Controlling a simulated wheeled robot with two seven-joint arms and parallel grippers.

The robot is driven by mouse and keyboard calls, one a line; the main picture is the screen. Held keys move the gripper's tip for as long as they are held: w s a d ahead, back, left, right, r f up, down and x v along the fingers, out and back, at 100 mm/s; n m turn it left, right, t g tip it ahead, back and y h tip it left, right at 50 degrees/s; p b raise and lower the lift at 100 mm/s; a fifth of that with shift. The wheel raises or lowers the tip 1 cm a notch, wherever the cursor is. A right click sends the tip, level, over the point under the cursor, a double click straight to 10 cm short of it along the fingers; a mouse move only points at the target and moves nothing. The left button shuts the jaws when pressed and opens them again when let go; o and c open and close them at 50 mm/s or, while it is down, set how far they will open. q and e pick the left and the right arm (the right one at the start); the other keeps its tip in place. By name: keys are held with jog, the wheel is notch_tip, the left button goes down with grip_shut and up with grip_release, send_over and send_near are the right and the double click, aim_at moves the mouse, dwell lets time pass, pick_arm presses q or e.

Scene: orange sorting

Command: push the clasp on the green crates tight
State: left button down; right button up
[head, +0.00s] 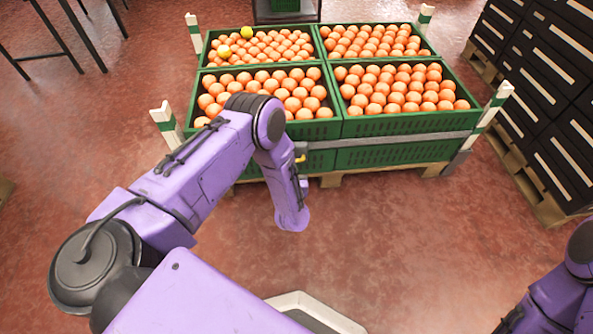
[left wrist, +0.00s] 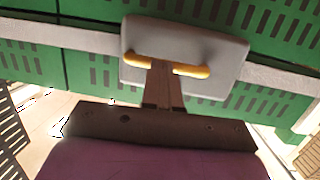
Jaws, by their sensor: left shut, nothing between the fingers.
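Green crates (head: 395,157) full of oranges stand together, with a grey strap (head: 405,141) around them. The clasp (left wrist: 205,50) is a grey plate on the strap with a yellow handle, which also shows in part beside my left arm in the head view (head: 301,158). My left gripper (left wrist: 163,68) is shut and empty, its fingertips in front of the middle of the yellow handle and hiding part of it. I cannot tell if they touch it. In the head view my left arm hides most of the clasp. My right gripper is out of view; only part of that arm shows.
The crates rest on a wooden pallet (head: 330,181) with white-and-green corner posts (head: 166,125). Two yellow fruits lie in the back left crate. Dark stacked crates (head: 545,90) stand at the right. The red floor in front is clear.

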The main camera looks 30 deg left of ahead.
pick_arm(q)
jog(key=shift+w+r, duration=0.1)
jog(key=shift+w, duration=0.1)
dwell(0.3)
jog(key=d+p+v, duration=0.1)
jog(key=p+v, duration=0.3)
jog(key=v, duration=1)
jog(key=shift+w, duration=0.2)
jog(key=shift+d, duration=0.15)
